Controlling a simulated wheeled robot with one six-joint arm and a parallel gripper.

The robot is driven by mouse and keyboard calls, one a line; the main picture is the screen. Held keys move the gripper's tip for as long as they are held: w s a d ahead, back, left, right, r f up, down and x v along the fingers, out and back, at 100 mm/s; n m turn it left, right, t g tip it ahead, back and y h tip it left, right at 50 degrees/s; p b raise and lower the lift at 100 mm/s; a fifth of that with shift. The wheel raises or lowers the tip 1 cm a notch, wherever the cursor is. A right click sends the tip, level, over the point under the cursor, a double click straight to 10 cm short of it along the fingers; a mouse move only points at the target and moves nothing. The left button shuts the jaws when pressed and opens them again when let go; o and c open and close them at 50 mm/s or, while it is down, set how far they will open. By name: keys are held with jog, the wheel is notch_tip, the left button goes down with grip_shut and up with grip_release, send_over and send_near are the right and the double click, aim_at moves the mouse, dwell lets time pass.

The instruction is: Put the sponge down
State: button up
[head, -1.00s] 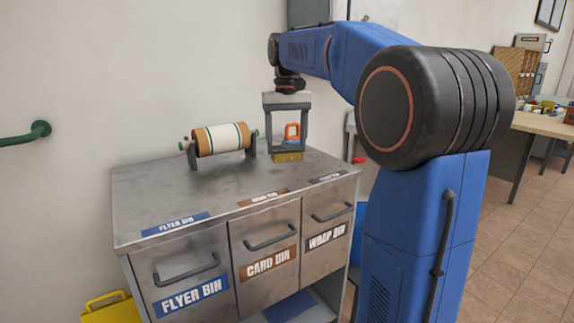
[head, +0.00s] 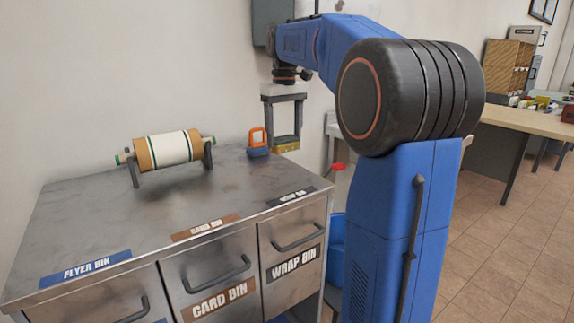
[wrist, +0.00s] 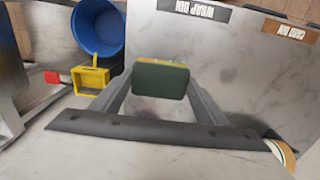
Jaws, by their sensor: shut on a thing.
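The sponge (head: 286,147) is yellow on its side in the head view and shows a dark green face (wrist: 160,79) in the wrist view. My gripper (head: 284,141) points down and is shut on the sponge, with one finger at each side. It is at the back right of the grey metal cabinet top (head: 110,218), near the right edge. I cannot tell whether the sponge touches the top or hangs just over it.
An orange and blue object (head: 257,142) stands close left of my gripper. A paper roll on a stand (head: 168,150) is farther left. A blue bin (wrist: 95,27) and a yellow container (wrist: 90,79) stand beyond the cabinet edge. The front of the top is clear.

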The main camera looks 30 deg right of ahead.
aim_at(284, 138)
jog(key=shift+f, duration=4.1)
jog(key=shift+f, duration=0.1)
jog(key=o, duration=1.1)
notch_tip(284, 138, up, 12)
jog(key=shift+r, duration=0.1)
jog(key=s+a+f+t, duration=0.1)
jog(key=s+a+f, duration=0.4)
jog(key=s+f, duration=0.3)
jog(key=s+a+f+t, duration=0.2)
jog(key=s+a+f, duration=0.3)
jog(key=s+f, duration=0.4)
jog(key=s+a+f+t, duration=0.1)
jog(key=s+a+f, duration=0.5)
jog(key=s+f, duration=0.3)
jog(key=s, duration=0.4)
jog(key=shift+f+t, duration=0.2)
jog(key=shift+t, duration=0.2)
